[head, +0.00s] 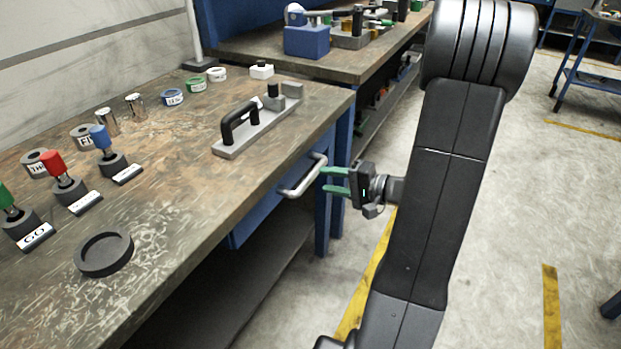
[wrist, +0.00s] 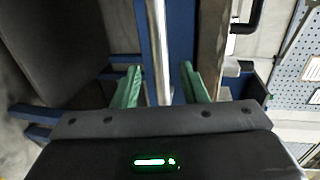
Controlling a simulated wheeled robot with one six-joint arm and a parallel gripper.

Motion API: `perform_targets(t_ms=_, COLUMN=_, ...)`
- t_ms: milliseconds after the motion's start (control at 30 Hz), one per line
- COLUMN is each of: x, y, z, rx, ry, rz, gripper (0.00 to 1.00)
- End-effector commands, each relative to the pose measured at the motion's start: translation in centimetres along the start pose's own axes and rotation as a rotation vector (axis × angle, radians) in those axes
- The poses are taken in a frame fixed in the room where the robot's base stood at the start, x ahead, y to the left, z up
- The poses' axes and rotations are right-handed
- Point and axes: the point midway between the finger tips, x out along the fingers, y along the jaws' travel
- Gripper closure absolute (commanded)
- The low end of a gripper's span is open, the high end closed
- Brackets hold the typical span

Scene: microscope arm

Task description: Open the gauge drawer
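The gauge drawer (head: 258,212) is a blue front under the workbench edge, and it looks shut. Its pale metal bar handle (head: 304,180) sticks out from the front. My gripper (head: 324,180) has green fingers that point left at the handle, with their tips at or close to it. In the wrist view, the handle (wrist: 157,50) runs as a bright upright bar between the two fingers of my gripper (wrist: 165,80). The fingers are spread, with a gap on each side of the bar. Exact depth around the bar is hard to tell.
The workbench (head: 190,205) carries a black-handled fixture (head: 250,130), several coloured-handled gauges and a dark round dish (head: 104,253). A blue bench leg (head: 322,225) stands close below my gripper. The floor to the right is mostly clear.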

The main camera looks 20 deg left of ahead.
Motion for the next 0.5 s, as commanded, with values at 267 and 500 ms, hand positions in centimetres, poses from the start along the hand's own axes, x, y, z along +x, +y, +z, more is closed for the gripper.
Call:
perform_targets(t_ms=267, x=4.6, y=0.1, z=0.1, rx=0.001, ry=-0.004, rz=0.000, gripper=0.61)
perform_targets(t_ms=500, x=6.1, y=0.0, z=0.0, rx=0.000, ry=-0.001, rz=0.000, gripper=0.61)
